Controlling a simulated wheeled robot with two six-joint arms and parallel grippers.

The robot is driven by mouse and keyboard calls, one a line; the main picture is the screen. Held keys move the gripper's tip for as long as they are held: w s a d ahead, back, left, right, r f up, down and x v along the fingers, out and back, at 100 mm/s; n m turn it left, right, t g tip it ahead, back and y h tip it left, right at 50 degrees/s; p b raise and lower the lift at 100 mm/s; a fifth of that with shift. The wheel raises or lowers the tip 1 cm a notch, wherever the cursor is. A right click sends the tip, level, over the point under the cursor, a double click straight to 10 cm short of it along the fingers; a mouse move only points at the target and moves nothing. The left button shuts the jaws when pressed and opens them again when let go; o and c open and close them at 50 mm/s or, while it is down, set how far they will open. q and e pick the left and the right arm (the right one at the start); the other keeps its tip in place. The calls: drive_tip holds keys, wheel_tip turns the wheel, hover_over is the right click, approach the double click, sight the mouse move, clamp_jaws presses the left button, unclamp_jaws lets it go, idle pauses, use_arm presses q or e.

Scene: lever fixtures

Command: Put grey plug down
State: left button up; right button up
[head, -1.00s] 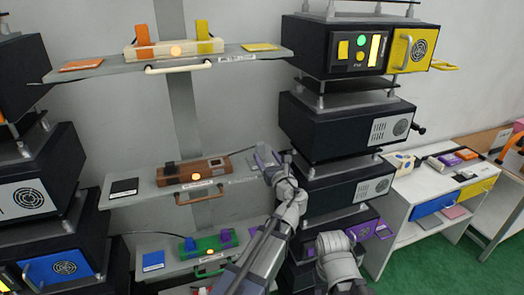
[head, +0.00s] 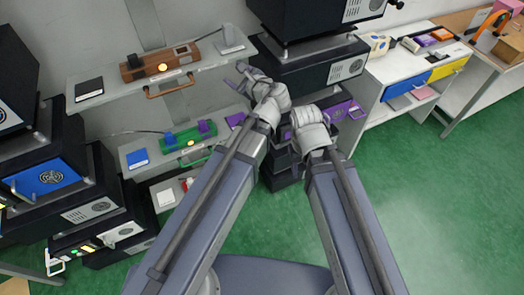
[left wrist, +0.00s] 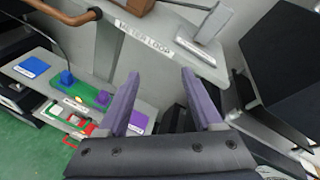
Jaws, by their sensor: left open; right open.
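The grey plug (head: 229,35) stands upright on a grey pad at the right end of the upper grey shelf (head: 112,79). It also shows at the top of the left wrist view (left wrist: 216,20), beyond my fingers and apart from them. My left gripper (head: 243,76) is open and empty, below and in front of the shelf's right end. Its two purple fingers stand wide apart in the left wrist view (left wrist: 160,74). My right gripper (head: 306,121) is low in front of the dark cabinets, its fingers mostly hidden by the wrist.
A brown fixture (head: 150,66) with a lit orange button sits mid-shelf, with a dark pad (head: 88,87) left. A lower shelf holds a green fixture (head: 186,139) and blue pad (head: 137,157). Dark cabinets flank the shelves. A white table (head: 420,60) stands right.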

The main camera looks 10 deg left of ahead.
use_arm(q)
drive_tip(key=s+d+f+n+g+h, duration=0.4)
drive_tip(key=s+d+f+n+g, duration=0.1)
drive_tip(key=s, duration=0.6)
drive_tip(key=s+d+f+n+g+h, duration=0.4)
drive_tip(key=s+d+f+n+g, duration=0.2)
drive_tip(key=s+f+n, duration=0.4)
drive_tip(key=s+n, duration=0.1)
drive_tip(key=n, duration=0.1)
drive_tip(key=shift+d+f+n+h, duration=0.15)
drive_tip(key=shift+d+n+h, duration=0.15)
drive_tip(key=shift+d, duration=0.1)
drive_tip(key=shift+f, duration=0.1)
